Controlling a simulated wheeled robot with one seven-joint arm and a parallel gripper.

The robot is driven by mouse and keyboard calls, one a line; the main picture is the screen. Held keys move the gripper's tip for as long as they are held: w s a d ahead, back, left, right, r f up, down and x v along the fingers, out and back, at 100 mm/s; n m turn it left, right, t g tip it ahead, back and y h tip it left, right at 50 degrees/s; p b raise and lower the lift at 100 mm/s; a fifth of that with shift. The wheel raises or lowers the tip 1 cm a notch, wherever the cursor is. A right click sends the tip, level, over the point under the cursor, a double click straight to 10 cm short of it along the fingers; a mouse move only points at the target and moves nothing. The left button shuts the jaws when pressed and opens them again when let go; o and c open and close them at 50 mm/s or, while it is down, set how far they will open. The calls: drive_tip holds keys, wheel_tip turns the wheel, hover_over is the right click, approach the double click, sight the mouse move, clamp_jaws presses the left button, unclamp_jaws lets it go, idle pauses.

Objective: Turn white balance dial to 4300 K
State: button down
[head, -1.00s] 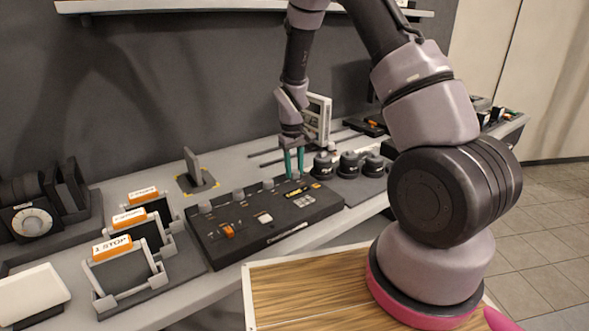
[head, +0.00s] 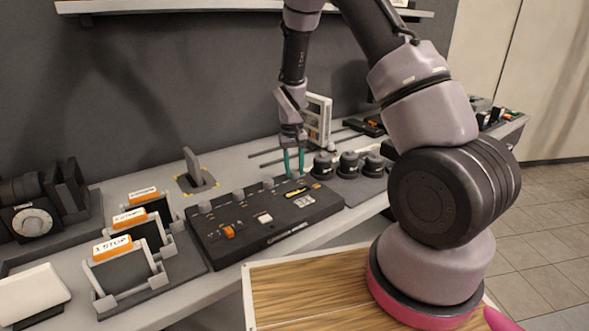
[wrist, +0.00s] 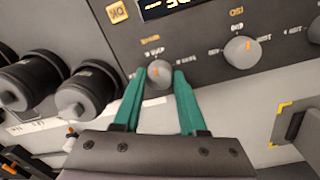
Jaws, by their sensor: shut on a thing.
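The black control panel (head: 262,232) lies on the grey bench and carries a row of grey knobs along its back edge. My gripper (head: 294,163) points down at the knob nearest the panel's right end. In the wrist view, my gripper's green fingers (wrist: 162,82) stand on either side of a grey knob (wrist: 159,74) with an orange mark, and they are shut on it. The knob's printed scale is too small to read. A second grey knob (wrist: 241,52) shows to its right. A display (wrist: 172,5) is partly cut off at the top edge.
Black lens-like cylinders (head: 348,163) stand right of the panel, close to my gripper. Orange-labelled filter frames (head: 128,245) stand to the left. A small upright plate (head: 193,166) stands behind the panel, and a white-framed board (head: 318,119) stands behind my gripper.

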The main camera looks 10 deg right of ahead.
sight(293, 171)
drive_tip(key=shift+c, duration=2.3)
unclamp_jaws()
wheel_tip(293, 171, up, 11)
drive_tip(key=shift+a, duration=0.3)
